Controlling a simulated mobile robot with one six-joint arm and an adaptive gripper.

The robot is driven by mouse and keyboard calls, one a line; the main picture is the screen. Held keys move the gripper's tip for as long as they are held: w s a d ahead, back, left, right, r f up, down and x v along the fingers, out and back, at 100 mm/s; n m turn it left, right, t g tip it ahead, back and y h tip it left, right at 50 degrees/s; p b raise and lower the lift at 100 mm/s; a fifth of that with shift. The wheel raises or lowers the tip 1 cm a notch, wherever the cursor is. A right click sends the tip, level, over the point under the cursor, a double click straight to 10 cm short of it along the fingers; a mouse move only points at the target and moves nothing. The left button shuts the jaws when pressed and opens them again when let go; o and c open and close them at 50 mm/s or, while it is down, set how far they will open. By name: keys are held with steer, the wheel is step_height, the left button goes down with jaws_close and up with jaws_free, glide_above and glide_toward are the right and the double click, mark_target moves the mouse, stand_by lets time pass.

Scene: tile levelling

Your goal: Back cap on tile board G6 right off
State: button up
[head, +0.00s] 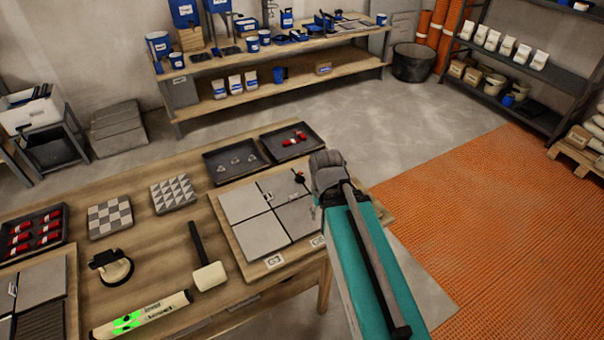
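The tile board (238,232) lies on the wooden table with several grey tiles on it. Its front edge has two small white labels: the left one looks like G3, and the right label (317,240) is partly legible and may read G6. A small cap (299,177), dark with some red, stands near the board's back right, just left of my gripper. A small clip (268,195) stands in the seam further left. My gripper (326,163) is over the board's right edge, seen from behind; its fingertips are hidden, as is part of the right side of the board.
Behind the board are a dark tray (232,160) of metal clips and a dark tray (290,142) with red caps. A mallet (207,262), suction cup (112,268) and level (141,315) lie left. Orange matting (480,220) covers the floor at right.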

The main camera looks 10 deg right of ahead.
steer(key=o, duration=0.3)
steer(key=r+m+p, duration=0.1)
steer(key=m, duration=2.7)
glide_above(300, 172)
steer(key=shift+w+d+r, duration=0.1)
steer(key=shift+w+r, duration=0.05)
steer(key=shift+w, duration=0.05)
step_height(300, 172, down, 14)
steer(key=b, duration=1.3)
steer(key=shift+r, duration=0.1)
